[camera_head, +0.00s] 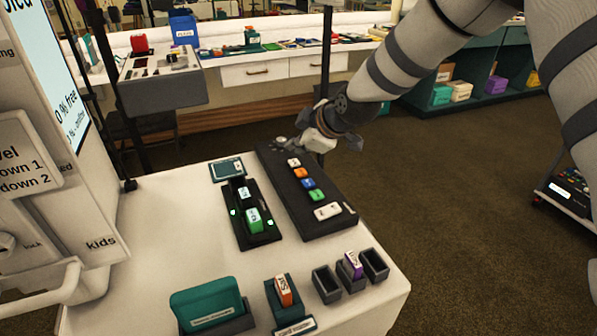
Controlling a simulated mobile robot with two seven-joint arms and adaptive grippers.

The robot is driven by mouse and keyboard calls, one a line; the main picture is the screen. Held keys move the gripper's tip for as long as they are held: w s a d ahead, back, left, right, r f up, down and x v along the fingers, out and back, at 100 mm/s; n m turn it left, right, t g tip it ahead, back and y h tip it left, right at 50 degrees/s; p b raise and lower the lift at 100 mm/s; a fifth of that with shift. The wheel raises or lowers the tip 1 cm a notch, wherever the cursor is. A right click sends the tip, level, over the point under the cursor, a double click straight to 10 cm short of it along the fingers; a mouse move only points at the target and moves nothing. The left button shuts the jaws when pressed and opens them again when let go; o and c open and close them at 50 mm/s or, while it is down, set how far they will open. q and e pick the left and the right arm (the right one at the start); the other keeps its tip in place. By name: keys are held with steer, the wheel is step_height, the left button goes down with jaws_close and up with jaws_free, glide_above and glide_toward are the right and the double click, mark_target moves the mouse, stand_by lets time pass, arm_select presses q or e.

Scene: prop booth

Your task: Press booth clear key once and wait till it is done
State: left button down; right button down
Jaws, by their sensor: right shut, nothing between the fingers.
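A dark key console (290,205) lies on the white booth counter (180,225). It carries a row of keys: a white key (294,162), an orange key (301,172), a blue key (309,183), a green key (316,195) and a wide white key (327,211). The key labels are too small to read, so I cannot tell which is the clear key. My right gripper (303,146) is shut and empty at the console's far end, just beyond the first white key. I cannot tell if it touches the console. My left gripper is not in view.
Left of the console, a dark holder (242,188) has a white and a green block and lit green spots. A screen panel (48,60) stands at left. Small holders with an orange block (283,290) and a purple block (353,264) line the front.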

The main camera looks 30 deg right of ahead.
mark_target(299, 173)
step_height(299, 173, down, 3)
steer(key=shift+f, duration=0.1)
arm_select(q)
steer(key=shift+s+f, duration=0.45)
arm_select(e)
steer(key=shift+f, duration=0.2)
steer(key=shift+f, duration=0.1)
stand_by(0.8)
steer(key=shift+f, duration=0.3)
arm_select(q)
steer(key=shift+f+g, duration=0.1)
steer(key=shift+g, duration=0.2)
arm_select(e)
steer(key=shift+f, duration=0.4)
steer(key=shift+r, duration=0.15)
stand_by(0.4)
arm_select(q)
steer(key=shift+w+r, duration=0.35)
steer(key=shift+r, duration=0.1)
arm_select(e)
steer(key=shift+r, duration=0.7)
steer(key=shift+r, duration=0.1)
